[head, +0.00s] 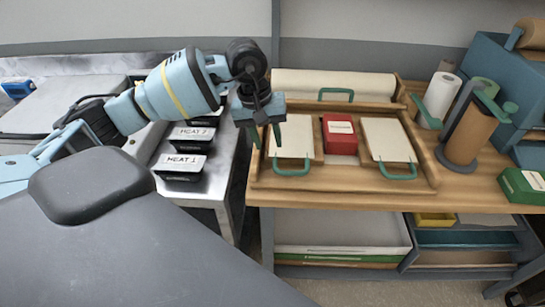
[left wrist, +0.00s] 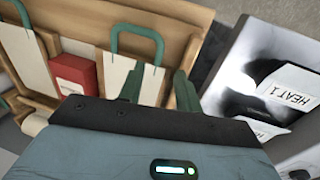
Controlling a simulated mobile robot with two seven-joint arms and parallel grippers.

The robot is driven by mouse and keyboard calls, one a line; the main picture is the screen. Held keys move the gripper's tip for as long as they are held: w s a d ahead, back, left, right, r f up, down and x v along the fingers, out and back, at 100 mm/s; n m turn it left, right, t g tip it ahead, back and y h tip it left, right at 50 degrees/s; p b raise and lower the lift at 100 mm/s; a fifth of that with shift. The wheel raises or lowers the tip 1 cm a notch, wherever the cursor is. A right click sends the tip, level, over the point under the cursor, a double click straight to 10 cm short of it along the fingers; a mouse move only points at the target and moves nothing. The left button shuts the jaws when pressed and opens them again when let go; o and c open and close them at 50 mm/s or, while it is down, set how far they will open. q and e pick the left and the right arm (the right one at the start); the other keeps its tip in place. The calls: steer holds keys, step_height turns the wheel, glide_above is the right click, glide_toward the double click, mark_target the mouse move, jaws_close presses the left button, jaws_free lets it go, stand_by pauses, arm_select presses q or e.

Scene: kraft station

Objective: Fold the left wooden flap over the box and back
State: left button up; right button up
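The left wooden flap (head: 292,137) lies flat on the wooden station, with a pale top face and a green handle (head: 291,168) at its front edge. It also shows in the left wrist view (left wrist: 120,72), with its handle (left wrist: 137,35). The red box (head: 340,134) stands just right of this flap and shows in the left wrist view (left wrist: 73,73). My left gripper (head: 267,138) points down over the flap's left edge, fingers apart. In the left wrist view its fingers (left wrist: 157,75) have nothing clearly held between them; contact with the flap cannot be told. My right gripper is out of view.
A right flap (head: 388,139) with a green handle lies right of the box. A back flap (head: 335,86) lies behind. Black trays labelled HEAT (head: 180,165) stand on the metal counter at left. A paper roll (head: 438,99) and a brown roll (head: 470,134) stand at right.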

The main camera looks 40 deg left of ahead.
mark_target(275, 163)
arm_select(q)
steer(key=f, duration=0.4)
steer(key=d+f, duration=0.1)
steer(key=f, duration=0.1)
steer(key=shift+w+d+f, duration=0.1)
steer(key=shift+w+f, duration=0.15)
steer(key=shift+w, duration=0.1)
jaws_close()
